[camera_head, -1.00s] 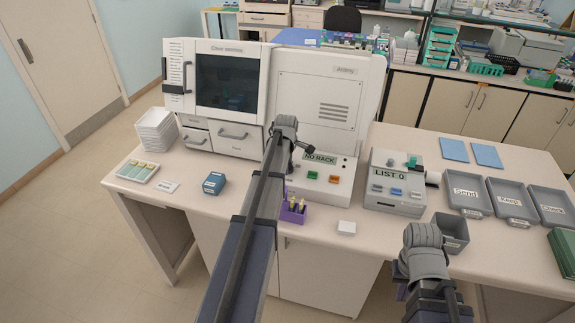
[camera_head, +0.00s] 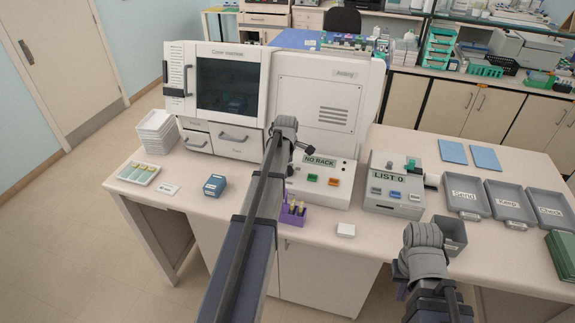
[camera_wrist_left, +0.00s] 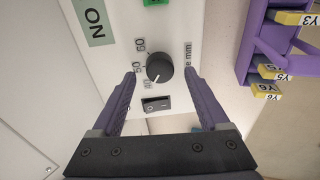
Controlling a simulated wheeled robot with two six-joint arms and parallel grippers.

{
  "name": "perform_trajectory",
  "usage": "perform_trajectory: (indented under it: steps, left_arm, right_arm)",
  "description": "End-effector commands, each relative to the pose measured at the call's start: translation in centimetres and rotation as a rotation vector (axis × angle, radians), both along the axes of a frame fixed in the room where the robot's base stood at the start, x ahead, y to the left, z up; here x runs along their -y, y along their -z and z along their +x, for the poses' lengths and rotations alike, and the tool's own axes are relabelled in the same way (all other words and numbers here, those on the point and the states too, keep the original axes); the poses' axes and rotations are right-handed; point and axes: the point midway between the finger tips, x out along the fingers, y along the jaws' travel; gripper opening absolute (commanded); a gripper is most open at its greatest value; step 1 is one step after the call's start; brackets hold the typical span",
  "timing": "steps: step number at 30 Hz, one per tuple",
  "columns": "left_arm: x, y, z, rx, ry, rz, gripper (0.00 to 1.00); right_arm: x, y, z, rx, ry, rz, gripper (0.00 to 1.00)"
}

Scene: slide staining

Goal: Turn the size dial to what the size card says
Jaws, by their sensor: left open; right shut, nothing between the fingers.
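The size dial (camera_wrist_left: 160,67) is a round dark knob on a white panel in the left wrist view. Its white mark points toward the lower left, near the lowest printed number, which is hard to read; numbers that look like 50 and 60 sit above that one. My left gripper (camera_wrist_left: 160,72) is open, with one purple finger on each side of the dial and gaps to both. In the head view my left arm hides the dial. A small white card (camera_head: 167,188), print unreadable, lies at the table's left. My right gripper (camera_head: 402,289) is shut and empty, mostly hidden by its arm.
A dark rocker switch (camera_wrist_left: 157,103) is just below the dial. A purple rack (camera_head: 293,214) with yellow-topped slides stands in front of the machine (camera_head: 320,95). The LIST 0 box (camera_head: 392,207), a white block (camera_head: 346,230) and grey trays (camera_head: 466,196) are to the right.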

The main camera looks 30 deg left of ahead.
Motion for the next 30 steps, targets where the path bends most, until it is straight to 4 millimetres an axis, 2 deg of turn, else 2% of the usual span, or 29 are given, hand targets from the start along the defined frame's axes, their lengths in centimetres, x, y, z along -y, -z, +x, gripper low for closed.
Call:
perform_trajectory:
  steps: [1,12,30]
  left_arm:
    - [0.1,-1.2,-0.2,0.0,0.0,0.0,0.78]
    - [0.7,-5.6,-1.5,-0.001,0.0,0.0,0.78]
    - [0.8,-5.8,-1.6,-0.001,0.0,0.0,0.78]
  right_arm:
    - [0.0,-1.2,0.0,0.0,0.001,0.0,0.0]
    - [0.0,-5.6,0.0,-0.001,0.008,0.001,0.0]
    - [0.0,-5.8,0.0,-0.001,0.008,0.001,0.0]
